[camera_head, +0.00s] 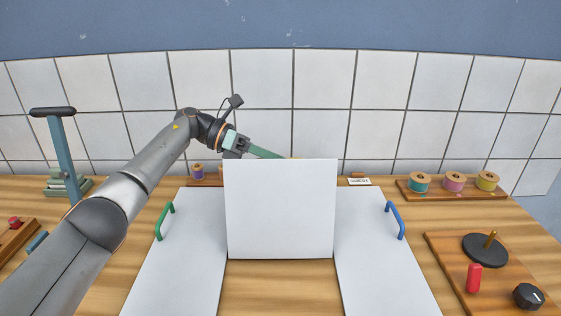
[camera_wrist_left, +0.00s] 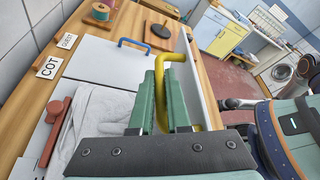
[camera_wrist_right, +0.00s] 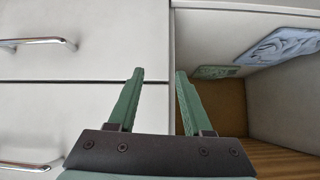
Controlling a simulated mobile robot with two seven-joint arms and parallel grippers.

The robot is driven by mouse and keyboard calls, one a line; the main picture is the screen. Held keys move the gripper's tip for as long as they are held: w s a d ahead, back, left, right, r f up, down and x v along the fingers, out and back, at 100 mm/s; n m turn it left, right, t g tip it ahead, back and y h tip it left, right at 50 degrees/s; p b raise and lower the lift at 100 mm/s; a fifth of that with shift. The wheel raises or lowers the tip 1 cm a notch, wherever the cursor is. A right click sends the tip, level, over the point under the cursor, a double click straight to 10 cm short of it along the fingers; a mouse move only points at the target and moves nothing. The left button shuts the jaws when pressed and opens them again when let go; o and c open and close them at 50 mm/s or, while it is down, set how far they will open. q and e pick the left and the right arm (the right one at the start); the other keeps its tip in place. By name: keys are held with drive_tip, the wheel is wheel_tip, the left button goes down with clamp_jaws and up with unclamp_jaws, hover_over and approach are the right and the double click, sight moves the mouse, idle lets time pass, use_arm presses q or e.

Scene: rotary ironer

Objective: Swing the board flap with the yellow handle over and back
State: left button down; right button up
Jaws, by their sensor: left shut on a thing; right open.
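The white board flap (camera_head: 280,210) stands about upright in the middle of the head view. In the left wrist view the flap (camera_wrist_left: 202,85) shows nearly edge-on, with the yellow handle (camera_wrist_left: 187,92) on its face. My left gripper (camera_wrist_left: 166,75) is shut on the yellow handle. In the head view my left gripper (camera_head: 268,153) reaches behind the flap, which hides its fingertips and most of the handle. My right gripper (camera_wrist_right: 159,74) is open and empty in its wrist view, facing drawer fronts and an open compartment; it is not in the head view.
Flat white panels carry a green handle (camera_head: 165,220) at left and a blue handle (camera_head: 395,219) at right. A spool rack (camera_head: 451,195) stands behind right. A board with a black disc (camera_head: 485,250) lies at right. A white cloth (camera_wrist_left: 100,120) lies beside the flap.

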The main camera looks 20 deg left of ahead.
use_arm(q)
drive_tip(key=shift+w+a+f, duration=0.1)
drive_tip(key=shift+w+f, duration=0.1)
idle(0.4)
drive_tip(key=c, duration=1.2)
unclamp_jaws()
drive_tip(key=shift+w, duration=0.15)
drive_tip(key=shift+o, duration=0.2)
drive_tip(key=shift+a, duration=0.1)
drive_tip(key=b+v, duration=0.1)
drive_tip(key=v, duration=0.6)
drive_tip(key=shift+a+r, duration=0.15)
